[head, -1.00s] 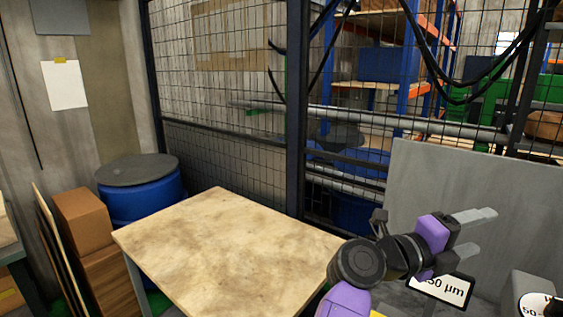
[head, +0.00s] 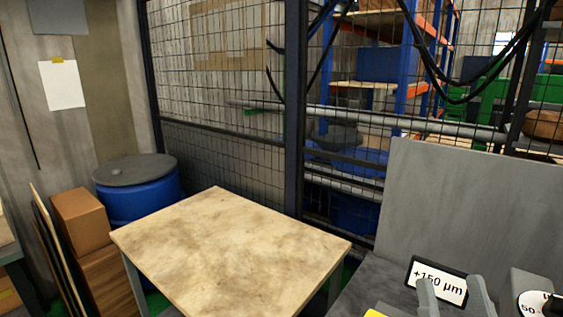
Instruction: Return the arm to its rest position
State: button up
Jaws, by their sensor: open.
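My gripper (head: 457,295) shows only by its two grey fingers at the bottom edge of the head view, right of centre. The fingers stand apart, with nothing seen between them. They are in front of the sign reading "+150 µm" (head: 436,281) on the dark grey surface. The rest of my arm is out of view.
A bare wooden-topped table (head: 228,250) stands at centre left. A grey panel (head: 475,205) rises behind the sign. A grey box (head: 532,287) with a round dial is at the lower right. Mesh fencing (head: 220,90), a blue barrel (head: 140,197) and cardboard boxes (head: 82,220) stand behind and left.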

jog(key=s+a+f+g, duration=0.1)
jog(key=s+f+g, duration=0.4)
jog(key=s+f, duration=0.6)
jog(key=s+a+f+n+g, duration=0.1)
jog(key=s+a+f+g, duration=0.1)
jog(key=s+f+g, duration=0.4)
jog(key=s+f, duration=0.5)
jog(key=s, duration=0.6)
jog(key=shift+s+a, duration=0.15)
jog(key=shift+s, duration=0.1)
jog(key=shift+c, duration=0.4)
